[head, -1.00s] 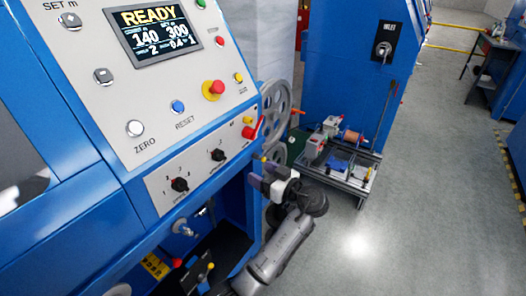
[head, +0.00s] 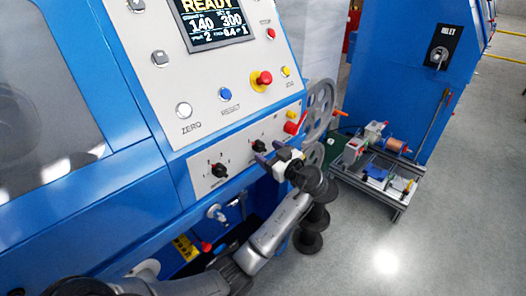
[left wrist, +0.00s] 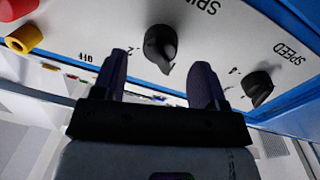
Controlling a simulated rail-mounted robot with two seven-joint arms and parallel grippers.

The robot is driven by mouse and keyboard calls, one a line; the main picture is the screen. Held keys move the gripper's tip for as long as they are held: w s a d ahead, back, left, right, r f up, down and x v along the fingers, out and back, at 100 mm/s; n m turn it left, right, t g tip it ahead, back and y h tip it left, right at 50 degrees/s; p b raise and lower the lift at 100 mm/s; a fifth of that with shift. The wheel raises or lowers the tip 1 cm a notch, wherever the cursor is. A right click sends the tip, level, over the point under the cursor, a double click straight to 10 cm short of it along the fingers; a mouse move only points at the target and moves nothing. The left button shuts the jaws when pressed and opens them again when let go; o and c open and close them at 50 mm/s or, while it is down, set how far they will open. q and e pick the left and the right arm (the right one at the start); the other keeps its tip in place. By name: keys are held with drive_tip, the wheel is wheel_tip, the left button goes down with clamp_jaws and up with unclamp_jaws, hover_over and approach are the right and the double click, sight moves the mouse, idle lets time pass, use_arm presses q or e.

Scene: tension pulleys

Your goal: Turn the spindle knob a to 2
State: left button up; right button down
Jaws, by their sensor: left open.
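The right black knob (head: 257,146) on the lower sloping panel is partly behind my left gripper (head: 270,153). In the left wrist view the same knob (left wrist: 160,46) has lettering beginning "SPI" beside it, partly cut off. My left gripper (left wrist: 160,66) is open, with one finger on either side of the knob's line and the knob just beyond the tips. Contact cannot be told. The knob's pointer end faces down in that view; its exact setting is unclear. A second black knob (head: 218,172), marked SPEED in the wrist view (left wrist: 258,86), sits to the left. My right gripper is not in view.
A red emergency button (head: 264,79) and the READY display (head: 215,22) are above. A low cart (head: 378,175) stands on the floor at right. Floor beyond is clear.

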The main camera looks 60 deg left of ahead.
use_arm(q)
drive_tip(key=shift+s+a, duration=0.15)
drive_tip(key=shift+a, duration=0.6)
drive_tip(key=shift+s+a, duration=0.15)
drive_tip(key=shift+a, duration=0.55)
drive_tip(key=c, duration=0.9)
